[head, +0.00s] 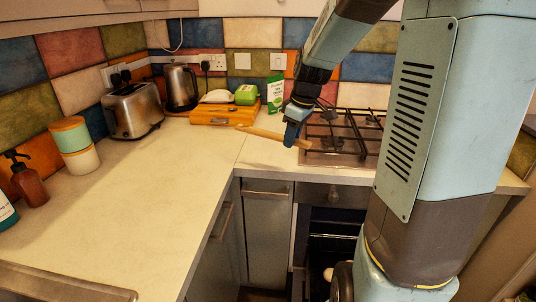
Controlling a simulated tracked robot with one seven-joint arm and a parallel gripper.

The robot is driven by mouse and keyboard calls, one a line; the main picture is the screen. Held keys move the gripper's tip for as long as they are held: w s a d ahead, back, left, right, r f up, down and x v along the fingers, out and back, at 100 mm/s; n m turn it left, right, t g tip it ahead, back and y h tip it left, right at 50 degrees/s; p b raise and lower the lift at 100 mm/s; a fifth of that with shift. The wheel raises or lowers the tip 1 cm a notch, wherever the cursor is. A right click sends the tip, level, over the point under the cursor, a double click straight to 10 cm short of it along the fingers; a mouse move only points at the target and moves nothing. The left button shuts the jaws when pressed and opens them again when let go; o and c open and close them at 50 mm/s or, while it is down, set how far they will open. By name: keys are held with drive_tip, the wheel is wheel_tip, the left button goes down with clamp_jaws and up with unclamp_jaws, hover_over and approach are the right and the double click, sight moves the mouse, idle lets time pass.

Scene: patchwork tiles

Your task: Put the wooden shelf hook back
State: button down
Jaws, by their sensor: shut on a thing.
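My gripper (292,136) is shut on a long light-wooden tool (262,132), which I take to be the wooden shelf hook. The gripper is above the counter near the left edge of the hob. The tool lies roughly level across the jaws. Its longer part reaches left toward the wooden box, and a short end shows to the right of the fingers. The jaws hide part of its middle. I cannot tell the exact shape of its ends or its height above the counter.
A wooden box (222,117) with white and green items on top stands behind the tool. A green carton (276,94), kettle (181,87) and toaster (132,110) stand along the back. The black-grated gas hob (343,133) is at right. The left counter (150,190) has wide free room.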

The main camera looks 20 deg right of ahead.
drive_tip(key=w+d+f, duration=0.2)
drive_tip(key=w+f, duration=0.2)
drive_tip(key=w, duration=0.4)
hover_over(283, 158)
drive_tip(key=f, duration=0.5)
drive_tip(key=shift+s+d+f, duration=0.2)
drive_tip(key=shift+f, duration=0.15)
drive_tip(key=shift+w+f, duration=0.2)
drive_tip(key=shift+f, duration=0.05)
drive_tip(key=shift+s+x, duration=0.1)
drive_tip(key=shift+x, duration=0.6)
drive_tip(key=shift+s+x, duration=0.15)
drive_tip(key=shift+x, duration=0.55)
drive_tip(key=shift+d, duration=0.2)
drive_tip(key=shift+s+f, duration=0.2)
drive_tip(key=shift+f, duration=0.35)
